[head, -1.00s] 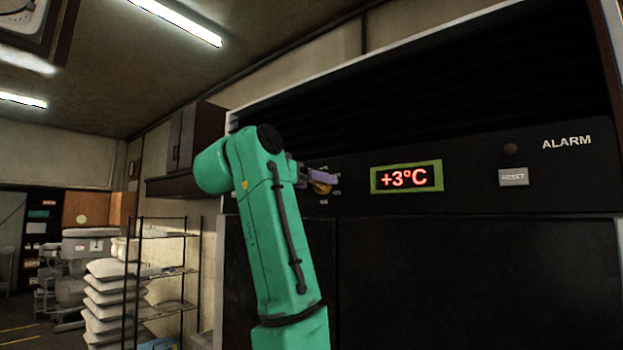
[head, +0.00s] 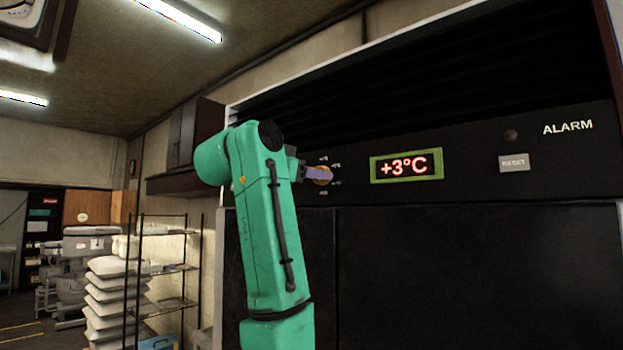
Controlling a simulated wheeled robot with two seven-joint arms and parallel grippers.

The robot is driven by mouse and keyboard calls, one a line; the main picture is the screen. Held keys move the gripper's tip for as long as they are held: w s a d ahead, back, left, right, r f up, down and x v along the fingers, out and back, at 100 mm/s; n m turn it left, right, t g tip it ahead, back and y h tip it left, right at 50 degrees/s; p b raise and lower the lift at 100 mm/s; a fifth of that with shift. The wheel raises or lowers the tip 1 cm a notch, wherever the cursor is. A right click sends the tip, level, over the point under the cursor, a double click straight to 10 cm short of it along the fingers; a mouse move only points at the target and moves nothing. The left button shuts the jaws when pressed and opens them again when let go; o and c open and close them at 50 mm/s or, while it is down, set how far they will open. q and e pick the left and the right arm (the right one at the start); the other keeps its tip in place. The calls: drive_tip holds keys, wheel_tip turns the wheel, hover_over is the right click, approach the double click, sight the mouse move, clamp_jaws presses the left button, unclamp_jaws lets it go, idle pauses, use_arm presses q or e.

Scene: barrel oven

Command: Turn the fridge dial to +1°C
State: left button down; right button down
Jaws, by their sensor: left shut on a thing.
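The fridge dial (head: 323,182) is a small yellowish knob on the black fridge panel, with small white marks around it. My left gripper (head: 318,174), with purple-grey fingers, is shut on the dial and covers much of it. The dial's pointer cannot be made out. The display (head: 407,165) to the right of the dial has a green frame and reads +3°C in red. My right gripper is not in view.
The fridge front (head: 470,270) fills the right side. A grey reset button (head: 514,163) and a dark alarm lamp (head: 511,135) are on the panel's right. A wall cabinet (head: 196,135) and a wire shelf (head: 165,270) with stacked sacks beside it (head: 108,290) are to the left.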

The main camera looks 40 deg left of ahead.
use_arm(q)
drive_tip(key=m, duration=0.3)
drive_tip(key=m+b, duration=0.1)
drive_tip(key=m, duration=0.5)
drive_tip(key=shift+w+f+h, duration=0.1)
drive_tip(key=shift+f+h, duration=0.15)
drive_tip(key=shift+h, duration=0.15)
drive_tip(key=shift+t, duration=0.3)
drive_tip(key=shift+c, duration=1.6)
unclamp_jaws()
drive_tip(key=shift+w, duration=0.15)
